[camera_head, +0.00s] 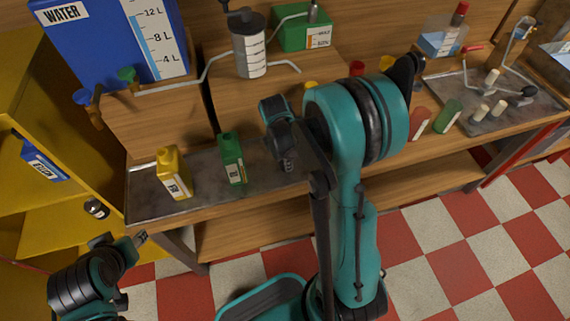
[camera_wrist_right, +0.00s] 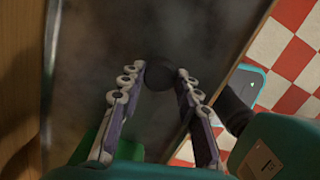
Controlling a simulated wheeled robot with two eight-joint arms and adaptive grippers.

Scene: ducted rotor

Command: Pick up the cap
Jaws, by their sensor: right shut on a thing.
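A dark, round cap (camera_wrist_right: 158,75) shows between the fingertips of my right gripper (camera_wrist_right: 160,72) in the wrist view. The two fingers are shut on its sides, above a grey metal surface (camera_wrist_right: 95,50). In the head view my right gripper (camera_head: 287,160) points down over the metal bench top (camera_head: 145,205), to the right of a green bottle (camera_head: 231,158). My arm hides much of that area, and the cap cannot be made out there. My left gripper (camera_head: 140,238) is low at the left, in front of the bench and away from the cap; its finger opening is too small to tell.
A yellow bottle (camera_head: 173,174) stands left of the green one. A yellow shelf (camera_head: 40,110) stands at the left.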

